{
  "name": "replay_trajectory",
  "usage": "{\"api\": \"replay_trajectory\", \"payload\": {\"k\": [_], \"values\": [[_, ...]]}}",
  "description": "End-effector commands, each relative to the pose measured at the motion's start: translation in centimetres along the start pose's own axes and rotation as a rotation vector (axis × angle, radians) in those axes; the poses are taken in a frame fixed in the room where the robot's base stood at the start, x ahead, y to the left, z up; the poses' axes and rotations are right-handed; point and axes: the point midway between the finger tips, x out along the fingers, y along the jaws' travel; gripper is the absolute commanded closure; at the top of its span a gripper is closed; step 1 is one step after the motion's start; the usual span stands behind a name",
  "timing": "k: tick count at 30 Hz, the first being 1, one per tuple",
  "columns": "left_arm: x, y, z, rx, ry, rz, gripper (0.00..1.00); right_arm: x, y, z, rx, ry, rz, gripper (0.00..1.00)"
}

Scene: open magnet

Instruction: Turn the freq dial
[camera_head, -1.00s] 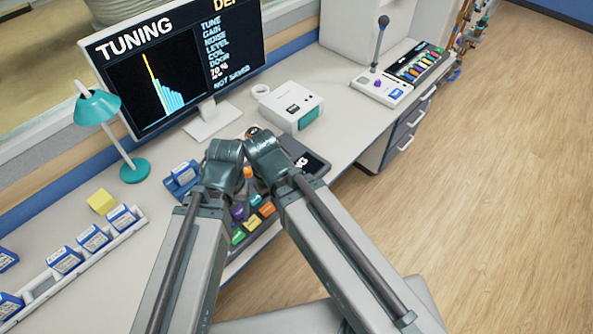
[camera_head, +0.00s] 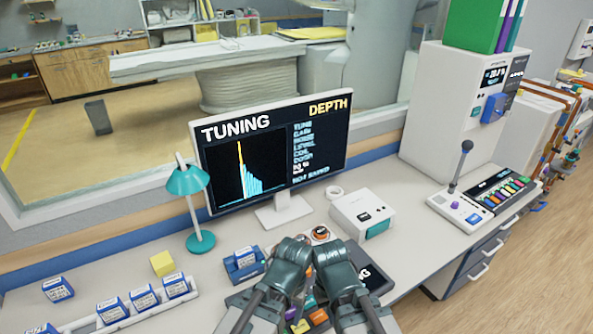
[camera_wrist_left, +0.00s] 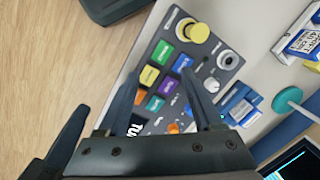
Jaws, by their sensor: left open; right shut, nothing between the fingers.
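The dark console (camera_wrist_left: 200,88) holds coloured buttons and several knobs. An orange dial in a dark ring (camera_head: 320,233) sits at its far side in the head view, just beyond my grippers. An orange knob (camera_wrist_left: 173,127) shows in the left wrist view. I cannot read which dial is labelled freq. My left gripper (camera_wrist_left: 160,72) is open with its fingers over the coloured buttons, nothing between them. My right gripper (camera_head: 327,246) is shut and empty beside the left one, over the console. In the head view the grippers and forearms cover much of the console.
A monitor (camera_head: 270,150) reading TUNING stands behind the console. A teal lamp (camera_head: 188,180) and blue-labelled boxes (camera_head: 143,297) are at left. A white box (camera_head: 362,212) is at right, with a microphone panel (camera_head: 462,208) farther right. Desk between them is clear.

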Motion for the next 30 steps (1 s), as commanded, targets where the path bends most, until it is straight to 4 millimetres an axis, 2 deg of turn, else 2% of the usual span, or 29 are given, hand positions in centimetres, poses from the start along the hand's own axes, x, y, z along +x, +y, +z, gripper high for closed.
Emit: {"api": "replay_trajectory", "payload": {"k": [11,14,17,22,24,27,30], "values": [[0.0,0.0,0.0,0.000,0.000,0.000,0.32,0.0,0.0,0.0,0.000,0.000,0.000,1.00],[0.0,-0.7,-1.0,0.005,0.002,0.006,0.32,0.0,0.0,0.0,0.000,0.000,0.000,1.00],[0.1,-3.2,-3.7,0.026,0.009,0.027,0.32,0.0,0.0,0.0,0.000,0.000,0.000,1.00],[0.5,-9.3,-8.1,0.089,0.036,0.067,0.32,-0.1,0.0,0.0,0.000,0.000,0.000,1.00],[0.6,-11.5,-9.2,0.110,0.047,0.077,0.32,-0.1,0.0,0.0,0.000,0.000,0.000,1.00],[0.8,-13.6,-10.1,0.134,0.059,0.087,0.32,-0.1,0.0,0.0,0.000,0.000,0.000,1.00],[0.8,-14.5,-10.3,0.146,0.065,0.091,0.32,-0.1,0.0,0.0,0.000,0.000,0.000,1.00]]}}
